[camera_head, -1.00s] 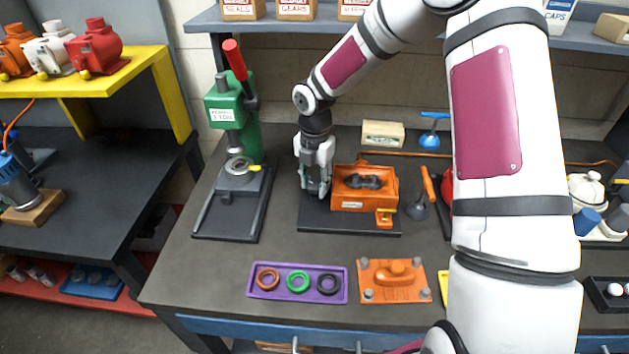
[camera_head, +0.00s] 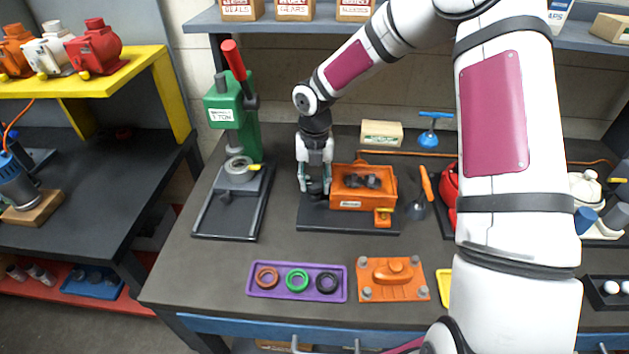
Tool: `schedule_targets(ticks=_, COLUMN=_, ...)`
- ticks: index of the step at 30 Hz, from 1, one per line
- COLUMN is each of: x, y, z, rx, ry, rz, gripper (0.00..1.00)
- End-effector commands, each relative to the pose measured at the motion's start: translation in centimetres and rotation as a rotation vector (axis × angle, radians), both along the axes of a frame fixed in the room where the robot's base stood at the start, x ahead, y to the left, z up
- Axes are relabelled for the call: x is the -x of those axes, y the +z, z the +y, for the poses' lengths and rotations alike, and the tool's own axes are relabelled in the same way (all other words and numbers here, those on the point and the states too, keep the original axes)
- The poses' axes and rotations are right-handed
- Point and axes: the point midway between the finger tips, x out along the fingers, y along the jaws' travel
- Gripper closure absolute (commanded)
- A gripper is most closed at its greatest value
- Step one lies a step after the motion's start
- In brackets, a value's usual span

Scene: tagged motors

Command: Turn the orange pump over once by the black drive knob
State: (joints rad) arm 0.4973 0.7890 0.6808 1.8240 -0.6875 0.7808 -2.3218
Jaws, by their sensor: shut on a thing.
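The orange pump (camera_head: 362,190) sits on a black base plate (camera_head: 348,221) in the middle of the bench, its top open on dark inner parts. My gripper (camera_head: 314,191) points down at the pump's left side, over the left part of the plate. It is shut on the black drive knob (camera_head: 318,189), which is mostly hidden by the fingers.
A green press (camera_head: 235,125) stands to the left. In front lie a purple tray (camera_head: 255,292) with three rings and an orange cover plate (camera_head: 392,281). An orange-handled tool (camera_head: 426,184) stands close right of the pump.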

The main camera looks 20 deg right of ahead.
Motion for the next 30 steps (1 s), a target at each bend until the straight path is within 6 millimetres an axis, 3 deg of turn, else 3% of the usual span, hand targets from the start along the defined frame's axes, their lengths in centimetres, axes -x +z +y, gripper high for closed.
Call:
schedule_targets(ticks=9, x=-0.1, y=0.1, z=0.0, rx=0.0, ry=0.001, rz=-0.003, gripper=0.92)
schedule_targets(ticks=10, x=-0.1, y=0.1, z=0.0, rx=0.0, ry=0.001, rz=-0.003, gripper=0.61)
schedule_targets(ticks=12, x=-0.1, y=0.1, z=0.0, rx=0.0, ry=0.001, rz=-0.002, gripper=0.46)
schedule_targets(ticks=13, x=-0.1, y=0.0, z=0.0, rx=0.0, ry=0.001, rz=-0.002, gripper=0.44)
schedule_targets(ticks=23, x=0.0, y=0.1, z=-0.1, rx=0.002, ry=-0.001, rz=0.001, gripper=0.44)
schedule_targets(ticks=30, x=-0.1, y=2.5, z=-0.2, rx=0.003, ry=-0.002, rz=-0.002, gripper=0.44)
